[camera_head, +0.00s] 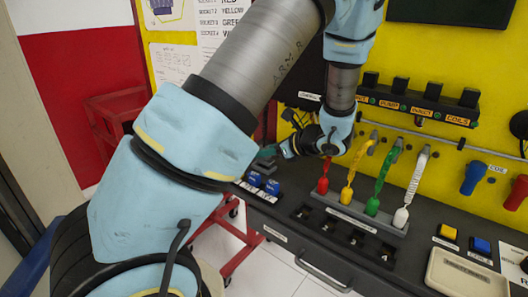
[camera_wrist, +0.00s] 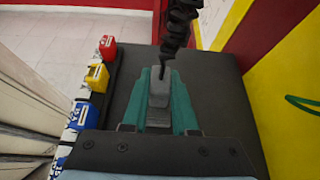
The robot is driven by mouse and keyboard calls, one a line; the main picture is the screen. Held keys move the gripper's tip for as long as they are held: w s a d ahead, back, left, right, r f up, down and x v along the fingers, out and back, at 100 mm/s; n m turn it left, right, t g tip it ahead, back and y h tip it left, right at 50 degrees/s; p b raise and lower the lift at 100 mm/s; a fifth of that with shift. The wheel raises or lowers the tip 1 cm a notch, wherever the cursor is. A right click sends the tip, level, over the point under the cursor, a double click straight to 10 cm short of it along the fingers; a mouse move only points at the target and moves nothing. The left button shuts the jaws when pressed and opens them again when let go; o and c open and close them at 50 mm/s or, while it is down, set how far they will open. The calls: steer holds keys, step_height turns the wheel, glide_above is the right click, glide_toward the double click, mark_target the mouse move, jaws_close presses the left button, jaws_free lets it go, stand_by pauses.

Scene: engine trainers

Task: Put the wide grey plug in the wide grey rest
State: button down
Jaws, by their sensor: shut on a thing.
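My gripper (camera_wrist: 158,88) has teal fingers, shut on a grey plug (camera_wrist: 159,92) in the wrist view. A black coiled cable runs up from the plug's far end. The plug is over the dark bench top; I cannot tell whether it touches it. In the head view my gripper (camera_head: 268,153) is small, at the bench's left end, partly behind my arm, and the plug cannot be made out there. I cannot pick out the wide grey rest in either view.
Red, yellow, green and white plugs with coiled leads stand in a grey rack (camera_head: 352,211) on the bench. Dark sockets (camera_head: 343,235) lie in front. Blue blocks (camera_head: 263,182) are at the left. A beige tray (camera_head: 466,277) is at the right. A yellow panel (camera_head: 455,75) rises behind.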

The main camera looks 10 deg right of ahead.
steer(key=shift+f+b, duration=0.55)
steer(key=shift+f, duration=0.3)
stand_by(0.3)
steer(key=c, duration=0.9)
jaws_free()
steer(key=shift+r, duration=0.1)
steer(key=shift+r+p+v, duration=0.25)
steer(key=shift+p+v, duration=0.7)
steer(key=shift+v, duration=0.25)
steer(key=shift+p+v, duration=0.75)
steer(key=shift+v, duration=0.4)
steer(key=shift+r, duration=0.15)
step_height(320, 180, up, 5)
steer(key=p, duration=0.4)
steer(key=shift+f, duration=0.2)
